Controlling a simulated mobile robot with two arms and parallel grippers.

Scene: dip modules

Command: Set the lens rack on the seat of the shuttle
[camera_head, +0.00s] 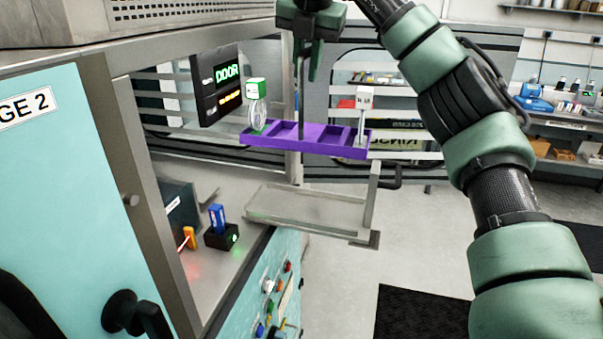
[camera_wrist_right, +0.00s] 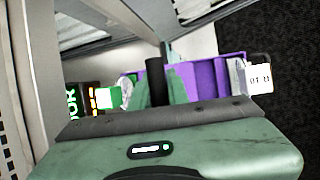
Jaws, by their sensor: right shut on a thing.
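The lens rack (camera_head: 330,148) is a long purple tray with several compartments and a thin dark upright handle. A round clear lens with a green tag (camera_head: 256,88) stands at its left end, and a stem with a white tag (camera_head: 364,97) at its right end. My right gripper (camera_head: 308,55) is shut on the handle and holds the rack up, roughly level. The rack (camera_wrist_right: 205,78) also shows beyond the fingers in the right wrist view. The shuttle (camera_head: 310,208), a bare grey metal tray, appears below the rack, with a visible gap. My left gripper is not in view.
A metal upright (camera_head: 371,195) stands at the shuttle's right end. The cabinet frame (camera_head: 140,190) and a DOOR display (camera_head: 217,84) are at left. A blue item on a black block (camera_head: 221,236) sits inside the bay. Floor right of the shuttle is open.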

